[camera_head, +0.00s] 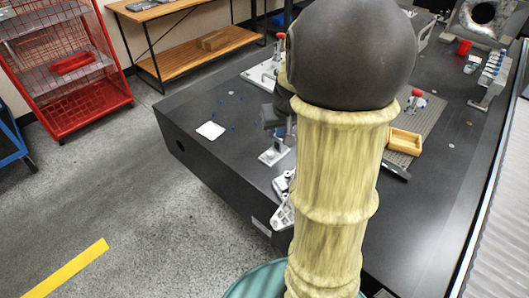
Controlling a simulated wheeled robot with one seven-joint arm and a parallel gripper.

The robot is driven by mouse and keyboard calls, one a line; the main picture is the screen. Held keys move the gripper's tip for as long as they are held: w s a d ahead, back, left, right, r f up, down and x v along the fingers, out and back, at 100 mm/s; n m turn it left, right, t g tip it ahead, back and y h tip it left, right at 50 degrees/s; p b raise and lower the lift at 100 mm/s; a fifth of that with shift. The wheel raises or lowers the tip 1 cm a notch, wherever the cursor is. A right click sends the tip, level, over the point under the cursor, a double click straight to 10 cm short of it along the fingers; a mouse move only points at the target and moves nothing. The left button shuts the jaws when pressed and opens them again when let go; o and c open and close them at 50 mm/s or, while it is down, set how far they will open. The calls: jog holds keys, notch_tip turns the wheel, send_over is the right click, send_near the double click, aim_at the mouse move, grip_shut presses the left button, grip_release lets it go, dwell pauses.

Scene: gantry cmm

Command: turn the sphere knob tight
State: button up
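I cannot make out the sphere knob for certain; it may be hidden behind my arm or gripper. My gripper (276,118) appears as a dark grey shape just left of my cream arm, over the dark table (210,160). It is partly covered by my arm, and its fingertips are not clear. A small grey upright fixture (275,155) on a pale base stands directly below it; I cannot tell if they touch. Two red-topped pieces stand on the table: one (281,37) at the back left, one (417,93) right of my arm.
My large arm blocks the middle of the view. A wooden tray (404,142) and dark tool (396,170) lie to its right. A metal bracket (283,212) is at the table's near edge. A white square (210,130) lies left. A red wire rack (75,75) stands far left.

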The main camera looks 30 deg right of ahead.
aim_at(269, 154)
jog(key=shift+f, duration=0.15)
jog(key=b+x, duration=0.4)
jog(key=x, duration=1.3)
jog(key=shift+w+f, duration=0.1)
grip_shut()
jog(key=shift+a, duration=0.35)
jog(key=shift+w+d, duration=0.15)
jog(key=shift+d, duration=0.25)
jog(key=shift+a, duration=0.25)
